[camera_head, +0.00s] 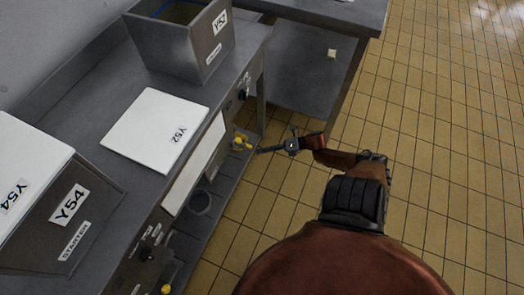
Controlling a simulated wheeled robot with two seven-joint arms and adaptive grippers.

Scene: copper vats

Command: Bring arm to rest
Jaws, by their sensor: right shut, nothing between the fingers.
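My right arm (345,262) reaches up from the bottom of the head view, with reddish-brown links and a black ribbed joint. My right gripper (262,150) points left, its fingers shut and empty. In the picture it lies just right of a yellow knob (241,142) on the front of the grey bench. I cannot tell whether the fingertips touch the knob. My left gripper is not in view.
A second table (345,14) stands behind. Tiled floor (450,120) is clear at right.

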